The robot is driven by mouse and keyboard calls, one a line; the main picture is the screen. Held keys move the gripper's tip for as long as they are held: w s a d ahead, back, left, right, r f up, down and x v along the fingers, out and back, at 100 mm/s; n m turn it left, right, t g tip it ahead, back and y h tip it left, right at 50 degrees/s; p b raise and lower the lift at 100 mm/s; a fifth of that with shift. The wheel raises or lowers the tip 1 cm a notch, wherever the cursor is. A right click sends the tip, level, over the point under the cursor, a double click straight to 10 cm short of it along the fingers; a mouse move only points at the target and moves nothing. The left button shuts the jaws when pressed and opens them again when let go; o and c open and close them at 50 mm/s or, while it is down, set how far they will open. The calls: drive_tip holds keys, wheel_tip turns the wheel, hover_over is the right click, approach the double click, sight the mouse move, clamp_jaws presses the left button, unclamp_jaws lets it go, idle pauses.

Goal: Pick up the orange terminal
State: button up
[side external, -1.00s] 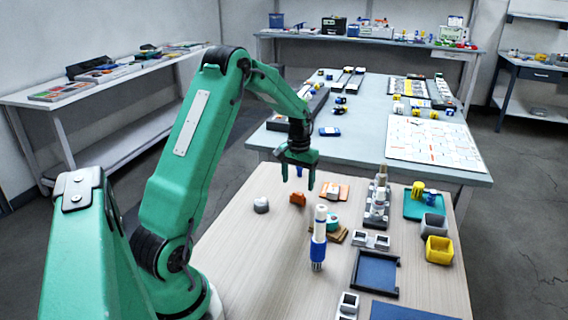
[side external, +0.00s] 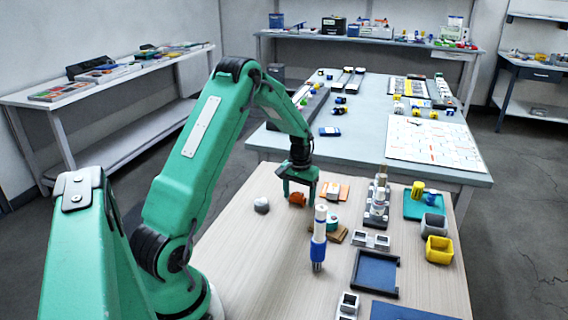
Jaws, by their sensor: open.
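The orange terminal (side external: 297,199) is a small orange piece on the light wooden table (side external: 262,265). It sits between the two fingers of my gripper (side external: 299,200), which is lowered around it and points down. The jaws are open, with one finger to the left of the terminal and one to its right. I cannot tell whether either finger touches it. The fingers hide part of its edges.
A grey-white piece (side external: 261,204) lies left of the gripper. A blue-and-white upright tool (side external: 319,240) stands in front. A yellow bin (side external: 439,250) is at the right. The table's front left is clear.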

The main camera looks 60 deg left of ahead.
drive_tip(key=shift+c, duration=0.2)
drive_tip(key=c, duration=1)
drive_tip(key=shift+r, duration=0.1)
drive_tip(key=shift+r, duration=0.4)
wheel_tip(320, 180, up, 3)
drive_tip(key=shift+r, duration=0.15)
drive_tip(key=d+r, duration=0.2)
drive_tip(key=d, duration=0.2)
drive_tip(key=d+r, duration=0.2)
drive_tip(key=d, duration=0.1)
drive_tip(key=d+r, duration=0.2)
drive_tip(key=d, duration=0.2)
drive_tip(key=shift+w+d+r, duration=0.1)
drive_tip(key=shift+d+r, duration=0.25)
